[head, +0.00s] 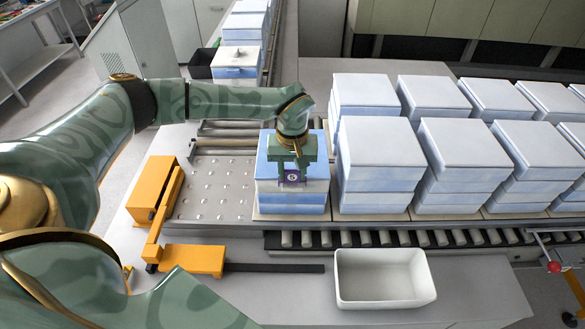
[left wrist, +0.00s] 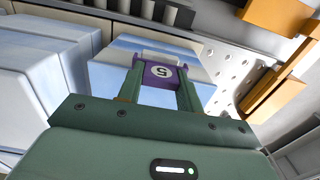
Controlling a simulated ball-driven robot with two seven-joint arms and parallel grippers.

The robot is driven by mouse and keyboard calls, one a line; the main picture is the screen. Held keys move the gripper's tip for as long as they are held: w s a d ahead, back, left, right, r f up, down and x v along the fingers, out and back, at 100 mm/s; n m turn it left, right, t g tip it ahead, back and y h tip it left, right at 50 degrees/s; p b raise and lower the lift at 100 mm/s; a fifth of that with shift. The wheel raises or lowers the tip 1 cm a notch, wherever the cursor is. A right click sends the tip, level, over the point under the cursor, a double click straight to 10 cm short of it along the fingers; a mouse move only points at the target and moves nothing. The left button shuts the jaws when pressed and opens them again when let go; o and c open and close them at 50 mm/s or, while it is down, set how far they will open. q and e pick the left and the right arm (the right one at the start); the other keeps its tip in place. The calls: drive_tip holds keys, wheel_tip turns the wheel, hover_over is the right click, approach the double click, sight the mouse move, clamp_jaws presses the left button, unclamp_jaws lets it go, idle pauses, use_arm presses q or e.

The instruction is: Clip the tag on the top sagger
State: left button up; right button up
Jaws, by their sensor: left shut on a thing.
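The gripper is shut on a purple tag (head: 292,175) with a white disc and the number 5. The tag shows between the fingers in the left wrist view (left wrist: 160,72). It is held close to the top sagger (left wrist: 120,76); I cannot tell whether it touches the wall or rim. My right gripper is not in view.
Several lidded sagger stacks (head: 380,145) stand close on the right. A white bin (head: 384,277) sits in front of the rollers (head: 365,239). An orange pusher (head: 152,190) and a ball plate (head: 215,188) lie left of the stack. The plate is clear.

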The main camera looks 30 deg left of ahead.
use_arm(q)
drive_tip(key=shift+f+b, duration=0.55)
drive_tip(key=shift+f, duration=0.5)
idle(0.4)
drive_tip(key=o, duration=1)
drive_tip(key=shift+o, duration=0.2)
drive_tip(key=shift+r, duration=0.1)
wheel_tip(320, 180, up, 16)
drive_tip(key=shift+b, duration=0.45)
